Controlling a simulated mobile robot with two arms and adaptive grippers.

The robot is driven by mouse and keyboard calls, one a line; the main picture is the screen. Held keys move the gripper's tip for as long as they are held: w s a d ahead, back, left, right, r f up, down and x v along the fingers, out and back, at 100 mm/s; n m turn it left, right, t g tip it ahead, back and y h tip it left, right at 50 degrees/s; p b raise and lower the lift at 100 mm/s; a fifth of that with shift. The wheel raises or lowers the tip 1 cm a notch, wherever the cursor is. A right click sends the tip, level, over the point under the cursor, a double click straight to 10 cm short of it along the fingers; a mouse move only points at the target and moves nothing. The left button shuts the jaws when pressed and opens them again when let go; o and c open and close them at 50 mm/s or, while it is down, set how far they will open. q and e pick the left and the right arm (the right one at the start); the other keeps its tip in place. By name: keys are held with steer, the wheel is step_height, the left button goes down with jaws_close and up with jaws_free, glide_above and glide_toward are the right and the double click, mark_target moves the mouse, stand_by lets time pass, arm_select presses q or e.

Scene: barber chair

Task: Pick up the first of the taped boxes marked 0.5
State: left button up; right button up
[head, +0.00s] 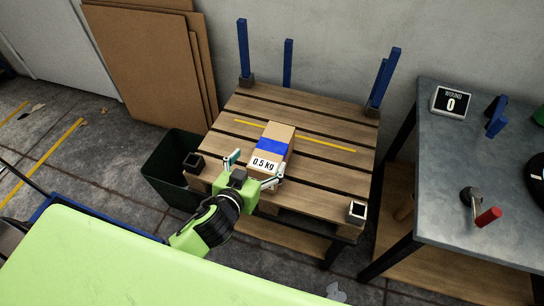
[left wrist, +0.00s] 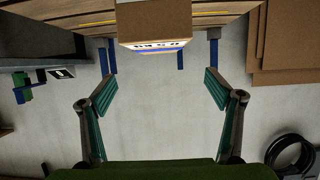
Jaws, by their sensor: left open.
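A cardboard box (head: 281,132) with a blue band and a white "0.5 kg" label lies on the slatted wooden pallet table (head: 335,180). My left gripper (head: 252,171) is open at the box's near, labelled end, with one finger towards each side. In the left wrist view the box (left wrist: 155,22) shows at the top edge, its label upside down. There the open, empty fingers (left wrist: 160,85) are spread wider than the box. I cannot tell whether either finger touches it. My right gripper is in neither view.
Blue posts (head: 243,48) stand at the table's back corners and between them. A dark bin (head: 165,165) is at its left. A metal workbench (head: 450,180) with a "WOUND 0" counter (head: 452,102) and a red-handled lever (head: 487,218) is at the right. Cardboard sheets (head: 150,60) lean behind.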

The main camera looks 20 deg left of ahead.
mark_target(272, 145)
arm_select(q)
steer(key=x, duration=0.6)
steer(key=shift+f, duration=0.1)
steer(key=shift+s+f+x, duration=0.1)
steer(key=shift+f+x, duration=0.1)
steer(key=shift+x, duration=0.75)
steer(key=shift+s+f+x, duration=0.1)
steer(key=shift+f+x, duration=0.1)
steer(key=shift+x, duration=0.75)
steer(key=shift+s+f+x, duration=0.1)
steer(key=shift+f+x, duration=0.05)
steer(key=shift+x, duration=0.8)
steer(key=shift+w+d, duration=0.1)
steer(key=c, duration=1.9)
steer(key=shift+r, duration=0.1)
steer(key=shift+c, duration=1.3)
steer(key=shift+r, duration=0.1)
